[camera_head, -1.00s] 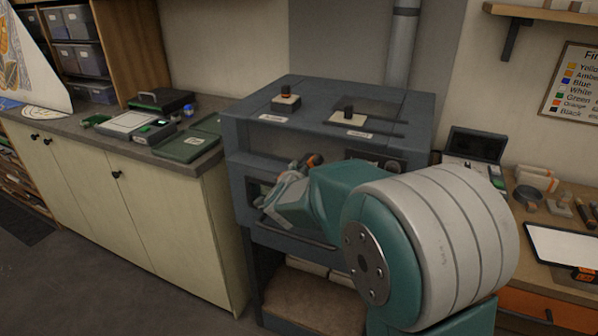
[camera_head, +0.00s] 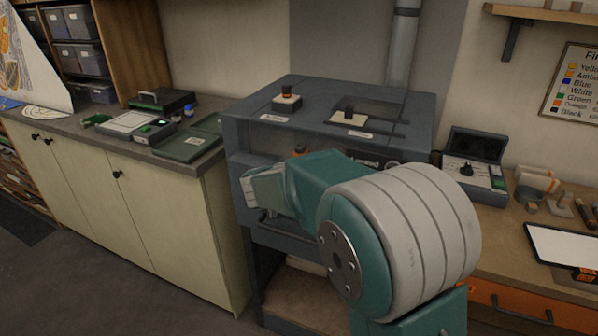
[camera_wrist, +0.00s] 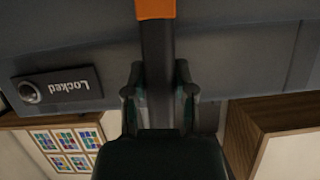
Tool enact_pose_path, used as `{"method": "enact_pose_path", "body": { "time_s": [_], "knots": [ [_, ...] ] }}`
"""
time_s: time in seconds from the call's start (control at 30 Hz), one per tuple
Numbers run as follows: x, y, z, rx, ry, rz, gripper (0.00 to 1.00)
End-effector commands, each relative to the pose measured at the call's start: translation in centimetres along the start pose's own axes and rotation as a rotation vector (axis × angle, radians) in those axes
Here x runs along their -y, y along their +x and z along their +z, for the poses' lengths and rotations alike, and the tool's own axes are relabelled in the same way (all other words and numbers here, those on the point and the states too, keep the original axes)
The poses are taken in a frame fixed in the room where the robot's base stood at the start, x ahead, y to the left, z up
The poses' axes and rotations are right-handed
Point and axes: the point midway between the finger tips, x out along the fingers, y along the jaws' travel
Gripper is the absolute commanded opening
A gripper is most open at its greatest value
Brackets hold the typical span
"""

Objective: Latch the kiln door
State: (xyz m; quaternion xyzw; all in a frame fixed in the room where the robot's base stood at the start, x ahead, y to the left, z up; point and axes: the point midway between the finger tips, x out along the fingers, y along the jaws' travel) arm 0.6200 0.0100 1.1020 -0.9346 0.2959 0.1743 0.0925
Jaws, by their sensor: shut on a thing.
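The kiln (camera_head: 240,135) is a dark blue-grey box at the centre of the head view. My arm crosses its front and hides much of the door and my gripper there. In the wrist view my gripper (camera_wrist: 158,100) is shut on a dark latch handle (camera_wrist: 157,55) with an orange end (camera_wrist: 155,9). The fingers sit on both sides of the handle. A dark plate reading "Locked" (camera_wrist: 62,85), upside down, is to the left on the grey kiln face. Whether the latch is engaged cannot be told.
A counter (camera_head: 160,190) with green books and trays stands left of the kiln. A workbench (camera_head: 500,255) with an open black case (camera_head: 475,160) and small tools is on the right. Two knobbed pieces rest on the kiln top.

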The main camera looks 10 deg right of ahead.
Motion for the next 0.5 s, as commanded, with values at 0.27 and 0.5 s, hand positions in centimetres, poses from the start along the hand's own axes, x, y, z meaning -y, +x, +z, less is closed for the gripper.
{"method": "enact_pose_path", "body": {
  "time_s": [0.27,0.5],
  "knots": [
    [0.0,0.1,0.83,0.015,-0.073,0.028,0.0],
    [-0.01,0.09,0.79,0.014,-0.085,0.033,0.0]
  ]
}}
